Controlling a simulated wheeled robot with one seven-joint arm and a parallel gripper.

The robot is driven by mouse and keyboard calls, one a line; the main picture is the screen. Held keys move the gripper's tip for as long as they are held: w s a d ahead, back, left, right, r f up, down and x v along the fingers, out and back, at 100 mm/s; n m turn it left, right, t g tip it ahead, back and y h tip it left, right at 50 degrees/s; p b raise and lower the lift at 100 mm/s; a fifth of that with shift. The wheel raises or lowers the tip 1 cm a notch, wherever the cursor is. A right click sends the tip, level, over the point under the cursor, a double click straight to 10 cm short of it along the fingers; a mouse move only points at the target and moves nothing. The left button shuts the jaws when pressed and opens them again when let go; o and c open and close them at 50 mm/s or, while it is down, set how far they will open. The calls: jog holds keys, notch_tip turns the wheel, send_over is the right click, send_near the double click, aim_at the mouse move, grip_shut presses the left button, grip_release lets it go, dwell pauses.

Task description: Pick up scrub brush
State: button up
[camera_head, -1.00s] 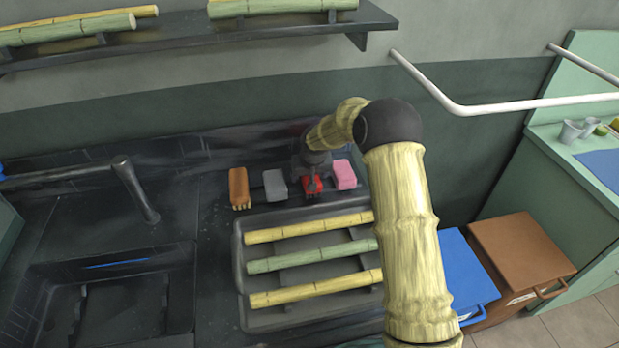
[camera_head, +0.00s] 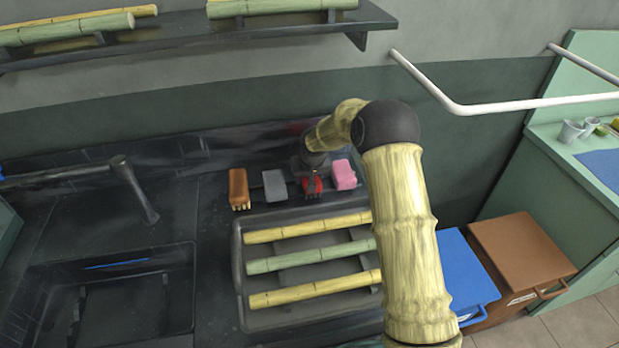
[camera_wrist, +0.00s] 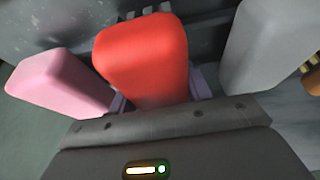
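A red brush-like block (camera_wrist: 147,58) stands between the two fingers of my gripper (camera_wrist: 160,97) in the wrist view. Dark bristle-like teeth show at its far end. The red block also shows under my gripper in the head view (camera_head: 312,184), partly hidden by it. One finger is on each side of the block, close to its sides; whether they press on it cannot be seen. A brown brush (camera_head: 239,187) with pale bristles stands at the left of the row. The block rests at the counter's back; no lift is visible.
A grey block (camera_head: 274,185) and a pink block (camera_head: 344,174) stand close on either side of the red one. In front is a dark tray (camera_head: 240,262) with bamboo pieces. A sink (camera_head: 110,300) and tap (camera_head: 135,187) are left. A shelf (camera_head: 200,35) hangs above.

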jog(key=shift+c, duration=1)
jog(key=shift+r, duration=0.15)
notch_tip(320, 180, up, 10)
jog(key=shift+r, duration=0.15)
